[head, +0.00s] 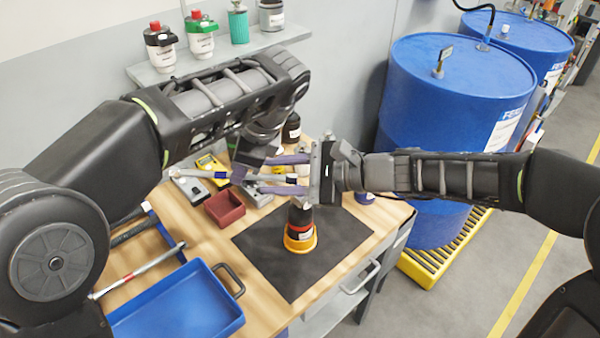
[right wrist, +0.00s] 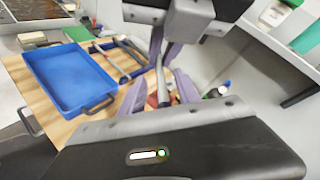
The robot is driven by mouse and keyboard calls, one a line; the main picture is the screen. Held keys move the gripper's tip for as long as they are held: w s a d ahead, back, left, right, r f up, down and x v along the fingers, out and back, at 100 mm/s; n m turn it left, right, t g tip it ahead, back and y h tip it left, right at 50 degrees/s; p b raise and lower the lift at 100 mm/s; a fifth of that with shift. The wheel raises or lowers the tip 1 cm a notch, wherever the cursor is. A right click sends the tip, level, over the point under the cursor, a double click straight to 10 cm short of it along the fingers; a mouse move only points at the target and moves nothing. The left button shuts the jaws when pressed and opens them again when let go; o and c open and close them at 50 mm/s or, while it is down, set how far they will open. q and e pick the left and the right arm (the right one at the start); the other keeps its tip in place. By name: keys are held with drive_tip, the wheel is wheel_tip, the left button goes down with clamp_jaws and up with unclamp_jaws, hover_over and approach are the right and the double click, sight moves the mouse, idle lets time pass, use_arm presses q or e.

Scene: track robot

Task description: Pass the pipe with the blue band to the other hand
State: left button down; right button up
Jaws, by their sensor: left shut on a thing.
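The pipe with the blue band (head: 213,174) is a thin light-grey rod held roughly level above the table. My left gripper (head: 240,175) is shut on it near the band. The pipe also shows in the right wrist view (right wrist: 161,82), coming from my left gripper (right wrist: 163,52) toward the camera. My right gripper (head: 270,175) reaches in from the right with its purple fingers apart, one on each side of the pipe's right end. In the right wrist view my right gripper (right wrist: 160,92) is open with the pipe between its fingers; I see no contact.
A shelf (head: 170,72) holds several bottles. Blue drums (head: 440,110) stand right.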

drive_tip(key=shift+x, duration=1.2)
drive_tip(key=shift+c, duration=0.5)
clamp_jaws()
use_arm(q)
drive_tip(key=c, duration=1.4)
unclamp_jaws()
drive_tip(key=shift+o, duration=0.2)
